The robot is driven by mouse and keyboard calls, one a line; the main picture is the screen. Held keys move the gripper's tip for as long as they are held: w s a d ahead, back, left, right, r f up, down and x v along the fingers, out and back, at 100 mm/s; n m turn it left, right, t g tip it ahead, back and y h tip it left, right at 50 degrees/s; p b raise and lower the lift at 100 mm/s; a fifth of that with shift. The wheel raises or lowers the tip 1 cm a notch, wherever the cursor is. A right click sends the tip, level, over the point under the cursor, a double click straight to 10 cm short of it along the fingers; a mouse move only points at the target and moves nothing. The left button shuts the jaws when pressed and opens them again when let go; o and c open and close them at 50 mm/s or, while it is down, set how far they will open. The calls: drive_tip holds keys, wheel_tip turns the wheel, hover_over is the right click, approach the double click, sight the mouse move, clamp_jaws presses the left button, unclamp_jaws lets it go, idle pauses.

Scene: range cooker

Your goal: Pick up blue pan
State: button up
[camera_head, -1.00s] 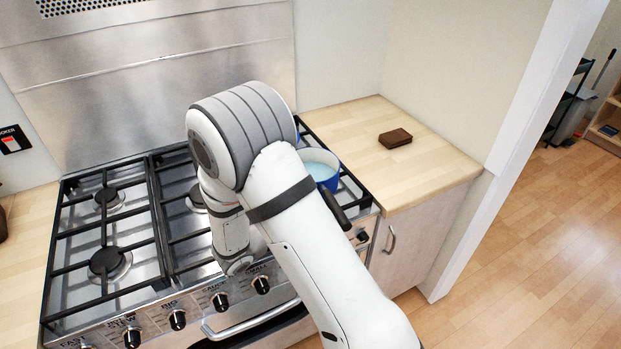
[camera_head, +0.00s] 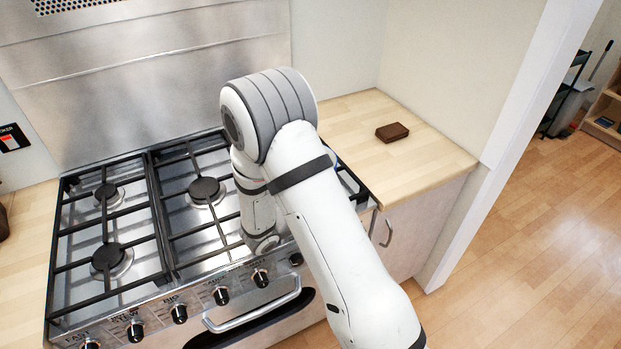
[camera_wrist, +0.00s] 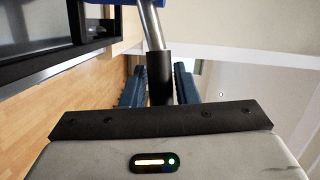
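The blue pan is almost fully hidden behind my arm in the head view; only a thin blue sliver (camera_head: 337,161) shows at the arm's right edge. In the wrist view a bit of the blue pan (camera_wrist: 178,3) shows at the top edge. Its handle (camera_wrist: 159,76), a metal rod with a black grip, runs down between my fingers. My gripper (camera_wrist: 159,84) has its dark blue fingers apart, one on each side of the handle, with what look like small gaps. The fingertips are hidden in the head view.
The steel cooker's hob (camera_head: 140,225) has black grates and several burners, with knobs and an oven rail (camera_head: 255,312) along the front. A wooden counter (camera_head: 430,170) at the right carries a brown block (camera_head: 392,132). A white wall edge stands beyond it.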

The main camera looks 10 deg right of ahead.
clamp_jaws()
idle(1.0)
